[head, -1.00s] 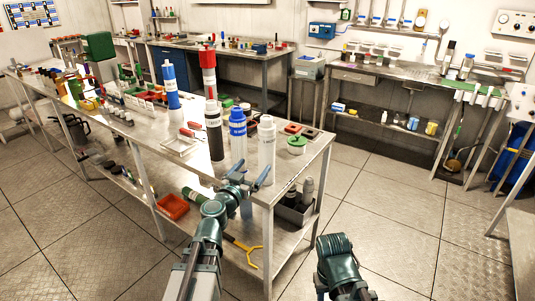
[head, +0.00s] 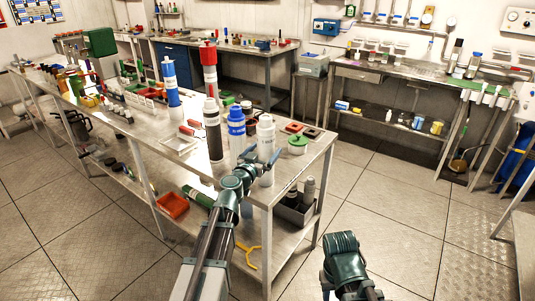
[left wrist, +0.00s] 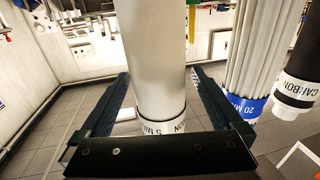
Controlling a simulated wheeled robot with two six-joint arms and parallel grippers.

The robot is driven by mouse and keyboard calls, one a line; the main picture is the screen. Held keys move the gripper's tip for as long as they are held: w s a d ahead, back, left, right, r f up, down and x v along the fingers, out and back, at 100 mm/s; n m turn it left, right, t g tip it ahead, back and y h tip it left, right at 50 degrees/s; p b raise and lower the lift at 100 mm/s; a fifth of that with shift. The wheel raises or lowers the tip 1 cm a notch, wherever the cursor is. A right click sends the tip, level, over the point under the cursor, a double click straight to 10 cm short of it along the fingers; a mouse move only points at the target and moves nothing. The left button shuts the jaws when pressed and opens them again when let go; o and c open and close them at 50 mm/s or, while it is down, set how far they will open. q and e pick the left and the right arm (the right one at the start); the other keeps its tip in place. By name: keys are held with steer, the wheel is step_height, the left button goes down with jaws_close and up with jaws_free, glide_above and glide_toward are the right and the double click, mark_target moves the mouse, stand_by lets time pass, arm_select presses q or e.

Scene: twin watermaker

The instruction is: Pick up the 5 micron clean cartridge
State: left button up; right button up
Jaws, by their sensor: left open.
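The 5 micron cartridge is the plain white cylinder (head: 265,133) standing upright near the right end of the workbench. My left gripper (head: 259,160) is open at it in the head view. In the left wrist view the white cartridge (left wrist: 153,60) stands between the two open fingers of the gripper (left wrist: 160,100), with "5 MI…" readable on its label band. Gaps show between the cartridge and both fingers. My right arm shows at the bottom of the head view, but its gripper is out of frame.
The blue-banded 20 micron cartridge (head: 236,130) stands close to the left, with the black carbon cartridge (head: 213,138) beyond it. The bench (head: 300,165) has an open shelf below, and floor is free at right.

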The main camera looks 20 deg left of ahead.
arm_select(q)
steer(key=shift+w+d, duration=0.2)
steer(key=shift+w, duration=0.35)
steer(key=shift+s, duration=0.1)
steer(key=shift+c, duration=0.7)
steer(key=c, duration=1.3)
steer(key=shift+r, duration=0.15)
